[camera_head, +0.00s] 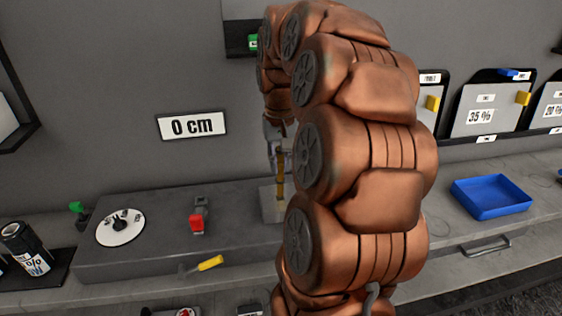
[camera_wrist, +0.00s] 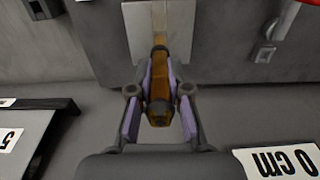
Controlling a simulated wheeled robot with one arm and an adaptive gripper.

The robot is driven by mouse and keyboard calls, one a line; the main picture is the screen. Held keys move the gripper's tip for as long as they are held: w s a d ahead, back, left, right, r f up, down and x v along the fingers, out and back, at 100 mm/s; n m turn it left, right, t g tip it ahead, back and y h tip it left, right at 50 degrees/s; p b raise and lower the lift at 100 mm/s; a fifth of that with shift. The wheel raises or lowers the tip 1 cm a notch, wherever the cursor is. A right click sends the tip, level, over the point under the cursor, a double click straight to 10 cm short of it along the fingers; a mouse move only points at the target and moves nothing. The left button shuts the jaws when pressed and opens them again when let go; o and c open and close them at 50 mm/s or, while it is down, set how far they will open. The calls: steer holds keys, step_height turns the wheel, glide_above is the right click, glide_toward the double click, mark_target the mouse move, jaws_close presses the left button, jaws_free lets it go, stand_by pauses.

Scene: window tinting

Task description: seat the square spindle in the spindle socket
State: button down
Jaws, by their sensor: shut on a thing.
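My gripper (camera_wrist: 160,82) is shut on an amber piece with dark bands (camera_wrist: 159,90), which I take to be the square spindle. In the head view, my gripper (camera_head: 279,150) points down and the amber spindle (camera_head: 281,186) hangs below it, roughly upright. Its lower end is over or at a pale plate (camera_head: 268,207) on the grey bench block. The plate also shows in the wrist view (camera_wrist: 137,32), beyond the spindle. I cannot make out the socket opening, or whether the spindle touches it. My arm hides the area to the right of the plate.
A white round dial (camera_head: 121,228), a red-ended clamp-like part (camera_head: 197,218) and a yellow-handled tool (camera_head: 209,263) lie left of the plate. A blue tray (camera_head: 490,196) sits on the right bench. A "0 cm" sign (camera_head: 191,125) is on the wall behind.

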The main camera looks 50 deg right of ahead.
steer(key=b, duration=0.3)
glide_above(280, 195)
steer(key=shift+w+d+f, duration=0.1)
steer(key=shift+d+f, duration=0.05)
steer(key=shift+f, duration=0.95)
steer(key=shift+w+d+f, duration=0.1)
steer(key=shift+f, duration=0.95)
steer(key=c, duration=1)
jaws_free()
steer(key=shift+p, duration=0.3)
steer(key=shift+c, duration=0.2)
steer(key=shift+r, duration=0.1)
steer(key=shift+r, duration=5.95)
steer(key=s+a+f+n+p, duration=0.1)
steer(key=s+a+f+n, duration=0.15)
steer(key=a, duration=0.75)
steer(key=s+a+f+n+p, duration=0.15)
steer(key=a+f, duration=0.25)
steer(key=a, duration=0.5)
steer(key=s+a+f+n+g, duration=0.1)
steer(key=s+a+f, duration=0.3)
steer(key=s, duration=0.2)
steer(key=s+a+f+n, duration=0.2)
steer(key=s+a+f, duration=0.2)
steer(key=s, duration=0.3)
steer(key=shift+s+a+f+g+p, duration=0.15)
steer(key=shift+f+g+p, duration=0.15)
steer(key=shift+f+g, duration=0.15)
